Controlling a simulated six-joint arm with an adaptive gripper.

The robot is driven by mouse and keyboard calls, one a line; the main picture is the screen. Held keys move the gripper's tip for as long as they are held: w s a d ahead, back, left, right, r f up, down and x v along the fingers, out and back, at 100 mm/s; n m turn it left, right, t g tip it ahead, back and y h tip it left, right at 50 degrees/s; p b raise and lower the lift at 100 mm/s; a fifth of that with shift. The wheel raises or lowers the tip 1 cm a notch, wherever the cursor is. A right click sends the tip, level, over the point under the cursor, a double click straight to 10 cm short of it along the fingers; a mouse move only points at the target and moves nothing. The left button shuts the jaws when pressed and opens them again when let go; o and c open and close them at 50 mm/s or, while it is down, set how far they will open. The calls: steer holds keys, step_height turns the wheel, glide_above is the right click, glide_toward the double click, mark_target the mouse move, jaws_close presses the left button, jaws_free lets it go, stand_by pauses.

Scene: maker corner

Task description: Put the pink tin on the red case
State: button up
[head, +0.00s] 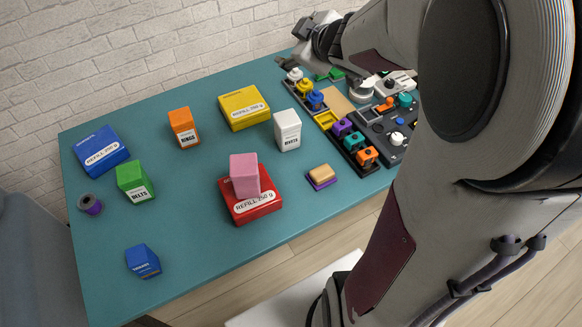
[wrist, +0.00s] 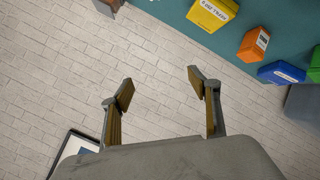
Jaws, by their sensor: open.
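The pink tin (head: 244,175) stands upright on top of the red case (head: 250,207), toward its back part. The red case lies flat on the teal table with its white label facing front. My gripper (head: 287,62) is at the table's back edge, well apart from the pink tin. In the wrist view my gripper (wrist: 161,82) is open and empty, with the brick wall behind its fingers. The pink tin and red case do not show in the wrist view.
A white tin (head: 287,130), yellow case (head: 243,107), orange tin (head: 183,128), green tin (head: 135,181), blue case (head: 101,150) and blue tin (head: 142,261) stand around. A sponge-like block (head: 321,175) lies right of the red case. The table's front middle is clear.

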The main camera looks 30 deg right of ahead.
steer(key=s+a+r+m+g+h, duration=0.25)
steer(key=s+m, duration=0.25)
steer(key=s, duration=0.5)
steer(key=s+a+f+m+g+y, duration=0.1)
steer(key=s+a+f+y, duration=0.1)
steer(key=s+a, duration=0.5)
steer(key=s+a+f+m+g+y, duration=0.1)
steer(key=s+a+f+g+y, duration=0.1)
steer(key=s+a, duration=0.5)
steer(key=s, duration=0.3)
steer(key=shift+s, duration=0.25)
